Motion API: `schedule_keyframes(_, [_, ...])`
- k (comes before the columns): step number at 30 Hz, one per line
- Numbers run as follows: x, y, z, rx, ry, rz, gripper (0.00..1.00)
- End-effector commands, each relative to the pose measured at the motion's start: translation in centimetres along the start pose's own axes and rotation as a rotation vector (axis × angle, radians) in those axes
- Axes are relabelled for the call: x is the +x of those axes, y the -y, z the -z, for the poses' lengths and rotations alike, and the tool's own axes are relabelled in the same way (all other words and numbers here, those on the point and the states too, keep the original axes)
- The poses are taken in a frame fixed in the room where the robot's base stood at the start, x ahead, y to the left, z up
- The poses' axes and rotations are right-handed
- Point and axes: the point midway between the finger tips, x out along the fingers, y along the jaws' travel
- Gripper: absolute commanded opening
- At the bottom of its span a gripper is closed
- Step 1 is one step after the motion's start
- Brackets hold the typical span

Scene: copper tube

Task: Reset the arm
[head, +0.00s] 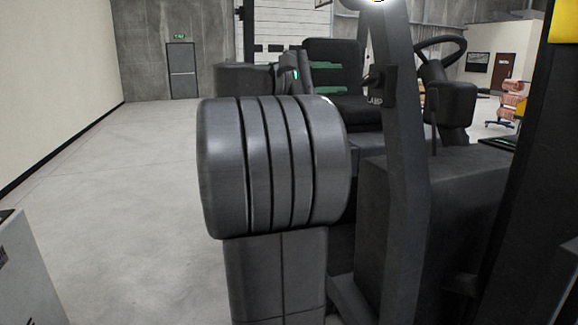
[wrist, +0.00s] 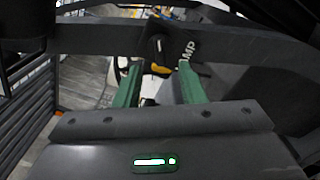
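My gripper (head: 342,79) shows in the head view in front of a dark vehicle seat, with its two green fingers apart, one above the other. In the wrist view my gripper (wrist: 158,67) is open, with a wide gap between the green fingers. I see nothing held between them. A dark vehicle bar and a yellow and black part lie beyond the fingertips. How close the fingers are to the vehicle parts I cannot tell.
A dark vehicle with a steering wheel (head: 440,47) and an upright post (head: 405,170) fills the right side. A cart with copper-coloured coils (head: 511,102) stands at the far right. Open concrete floor (head: 120,190) lies to the left, beside a pale wall (head: 55,60).

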Motion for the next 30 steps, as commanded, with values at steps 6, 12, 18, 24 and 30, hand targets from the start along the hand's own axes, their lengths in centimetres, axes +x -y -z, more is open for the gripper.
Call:
schedule_keyframes(6, [4.2, 0.0, -0.1, -0.001, 0.004, 0.003, 0.36])
schedule_keyframes(12, [7.0, -0.5, -0.3, -0.041, 0.000, 0.000, 0.36])
schedule_keyframes(18, [6.9, -0.6, -0.3, -0.252, -0.001, 0.000, 0.36])
schedule_keyframes(24, [6.9, -0.7, -0.2, -0.457, -0.001, 0.000, 0.36])
schedule_keyframes(30, [6.9, -0.7, -0.2, -0.659, 0.000, 0.000, 0.36])
